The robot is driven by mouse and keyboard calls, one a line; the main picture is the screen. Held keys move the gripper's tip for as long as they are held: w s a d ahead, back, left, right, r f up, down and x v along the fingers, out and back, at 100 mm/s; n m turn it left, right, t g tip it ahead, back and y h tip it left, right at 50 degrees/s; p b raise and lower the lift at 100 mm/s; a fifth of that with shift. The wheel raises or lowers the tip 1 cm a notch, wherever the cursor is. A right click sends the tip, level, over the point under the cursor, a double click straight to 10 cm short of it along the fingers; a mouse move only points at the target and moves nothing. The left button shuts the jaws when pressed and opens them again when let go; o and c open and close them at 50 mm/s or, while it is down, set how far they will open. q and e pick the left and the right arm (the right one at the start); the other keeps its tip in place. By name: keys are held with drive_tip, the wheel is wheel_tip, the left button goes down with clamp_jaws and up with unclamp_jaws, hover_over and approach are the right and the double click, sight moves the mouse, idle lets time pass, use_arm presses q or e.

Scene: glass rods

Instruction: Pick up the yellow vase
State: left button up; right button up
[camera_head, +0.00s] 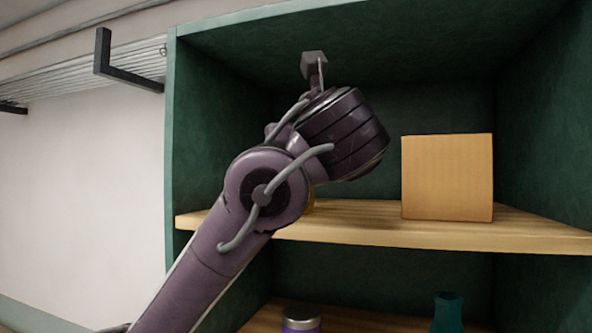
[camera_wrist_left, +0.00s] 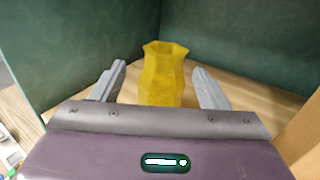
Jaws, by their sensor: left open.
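The yellow vase (camera_wrist_left: 164,75) stands upright on the wooden shelf, with a wide angular mouth and a narrower neck. In the wrist view it shows between the two grey fingers of my left gripper (camera_wrist_left: 159,68). The gripper is open, with a visible gap on each side of the vase. The vase's lower part is hidden behind the gripper body. In the head view my left arm reaches up to the shelf and hides nearly all of the vase; only a yellow sliver (camera_head: 310,206) shows beside the wrist. My right gripper is not in view.
A tan box (camera_head: 447,178) stands on the same shelf (camera_head: 390,222), right of my arm. Dark green cabinet walls close in the left, back and top. Below are a jar with a silver lid (camera_head: 301,319) and a teal vase (camera_head: 447,313). The shelf between arm and box is clear.

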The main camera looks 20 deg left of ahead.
use_arm(q)
drive_tip(key=p+x, duration=0.1)
drive_tip(key=x, duration=0.1)
drive_tip(key=p+x, duration=0.1)
drive_tip(key=x, duration=0.1)
drive_tip(key=shift+w+d, duration=0.15)
drive_tip(key=shift+d, duration=0.1)
drive_tip(key=shift+w+a+f, duration=0.1)
drive_tip(key=shift+w+a, duration=0.05)
drive_tip(key=shift+w, duration=0.1)
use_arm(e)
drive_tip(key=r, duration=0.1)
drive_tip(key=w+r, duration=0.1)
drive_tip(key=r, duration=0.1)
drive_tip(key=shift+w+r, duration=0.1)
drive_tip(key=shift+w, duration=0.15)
use_arm(q)
drive_tip(key=shift+s, duration=0.1)
drive_tip(key=shift+c, duration=0.3)
drive_tip(key=shift+c, duration=1.2)
drive_tip(key=c, duration=0.9)
drive_tip(key=shift+c, duration=0.2)
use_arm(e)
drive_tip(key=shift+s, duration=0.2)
